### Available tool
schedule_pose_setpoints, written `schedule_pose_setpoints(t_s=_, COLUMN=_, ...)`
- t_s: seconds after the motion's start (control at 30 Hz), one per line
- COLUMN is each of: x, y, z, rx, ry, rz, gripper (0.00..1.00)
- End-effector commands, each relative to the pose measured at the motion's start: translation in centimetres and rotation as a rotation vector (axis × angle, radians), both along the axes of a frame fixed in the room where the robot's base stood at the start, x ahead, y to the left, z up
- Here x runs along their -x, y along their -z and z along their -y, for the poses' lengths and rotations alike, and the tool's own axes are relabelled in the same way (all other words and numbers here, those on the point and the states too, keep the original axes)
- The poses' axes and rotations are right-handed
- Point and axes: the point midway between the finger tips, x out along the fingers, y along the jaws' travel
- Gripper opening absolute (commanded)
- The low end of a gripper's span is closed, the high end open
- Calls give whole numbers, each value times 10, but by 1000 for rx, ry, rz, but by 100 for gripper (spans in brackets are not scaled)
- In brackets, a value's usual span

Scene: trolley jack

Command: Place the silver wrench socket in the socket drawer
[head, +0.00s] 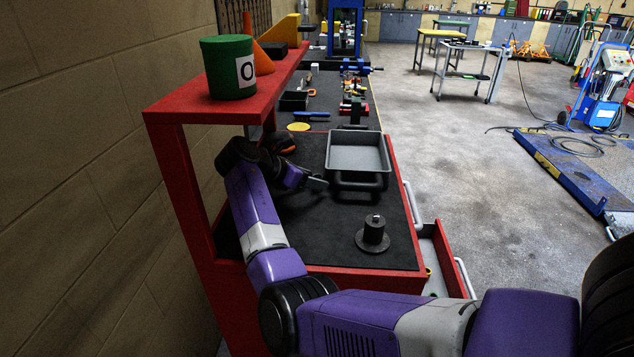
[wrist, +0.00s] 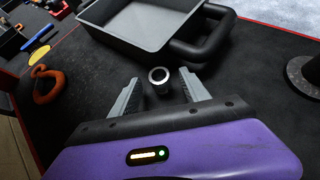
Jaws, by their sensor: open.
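The silver wrench socket (wrist: 159,75) stands upright on the black mat in the wrist view, its round open top facing me. My gripper (wrist: 157,82) is open, with one finger on each side of the socket; I cannot tell whether either touches it. In the head view my gripper (head: 317,184) is low over the mat, left of the grey tray's handle; the socket cannot be made out there. An open red drawer (head: 446,259) sticks out from the right side of the red bench, with small items inside. It is partly hidden by my arm.
The grey tray (head: 357,140) with a thick black handle (wrist: 204,50) lies just beyond my gripper. A black cylinder on a round base (head: 373,237) stands nearer the bench's right edge. An orange-and-black tool (wrist: 47,85) lies left. A red shelf (head: 190,106) overhangs the bench's left side.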

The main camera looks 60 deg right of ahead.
Motion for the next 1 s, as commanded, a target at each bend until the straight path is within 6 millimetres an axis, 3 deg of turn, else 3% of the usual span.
schedule_pose_setpoints(t_s=0.2, x=7, y=13, z=17, rx=0, ry=-1, rz=-1, gripper=54)
schedule_pose_setpoints(t_s=0.43, x=8, y=14, z=18, rx=0, ry=0, rz=0, gripper=54)
schedule_pose_setpoints(t_s=0.47, x=8, y=14, z=18, rx=0, ry=0, rz=0, gripper=52)
schedule_pose_setpoints(t_s=0.73, x=8, y=14, z=18, rx=0, ry=-1, rz=1, gripper=0)
schedule_pose_setpoints(t_s=1.0, x=7, y=13, z=18, rx=1, ry=0, rz=1, gripper=0)
